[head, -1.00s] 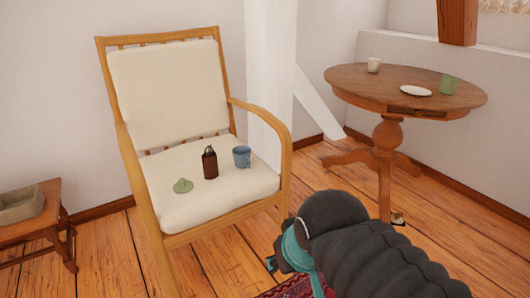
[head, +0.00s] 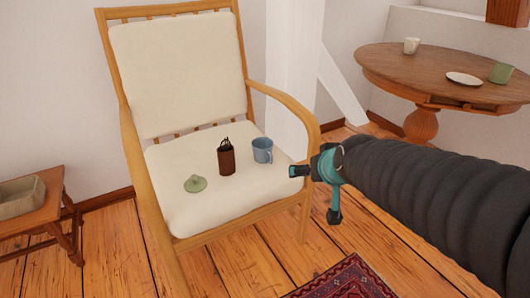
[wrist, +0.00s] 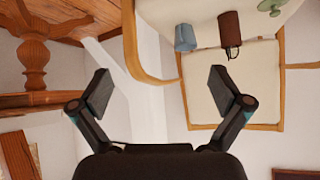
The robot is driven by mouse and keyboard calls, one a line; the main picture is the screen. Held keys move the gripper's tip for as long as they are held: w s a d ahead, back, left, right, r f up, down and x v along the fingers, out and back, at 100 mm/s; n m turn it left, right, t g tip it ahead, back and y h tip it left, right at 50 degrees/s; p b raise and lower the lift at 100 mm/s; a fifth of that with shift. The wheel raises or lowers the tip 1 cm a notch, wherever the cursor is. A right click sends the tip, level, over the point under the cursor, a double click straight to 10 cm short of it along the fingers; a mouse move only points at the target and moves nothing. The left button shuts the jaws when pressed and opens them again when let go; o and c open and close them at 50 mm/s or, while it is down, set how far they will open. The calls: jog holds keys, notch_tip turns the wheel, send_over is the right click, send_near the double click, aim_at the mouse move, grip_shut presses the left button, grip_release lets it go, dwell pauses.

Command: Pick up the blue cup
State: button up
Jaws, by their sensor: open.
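The blue cup (head: 262,150) stands upright on the right part of the white chair seat (head: 179,214), with its handle to the right. In the wrist view the blue cup (wrist: 185,38) shows upside down, above and between my fingers. My gripper (head: 314,190) is to the right of the chair's front right corner, apart from the cup. In the wrist view my gripper (wrist: 165,88) is open with nothing between its fingers.
A brown holder (head: 227,159) stands close left of the cup, and a green lid-like thing (head: 195,184) lies farther left. The wooden armrest (head: 290,97) curves on the cup's right side. A round table (head: 400,66) stands at the back right.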

jog(key=w+a+f+t, duration=0.1)
jog(key=w+a+f, duration=0.15)
jog(key=w, duration=0.25)
jog(key=w+a+f+t, duration=0.1)
jog(key=w+a, duration=0.3)
jog(key=w, duration=0.1)
jog(key=t+b, duration=0.2)
send_near(261, 144)
jog(key=shift+w+d+n+y, duration=0.3)
jog(key=shift+w+d, duration=0.05)
jog(key=shift+p+x, duration=0.45)
jog(key=shift+x, duration=2.35)
jog(key=shift+s+a+f, duration=0.15)
jog(key=c, duration=1.3)
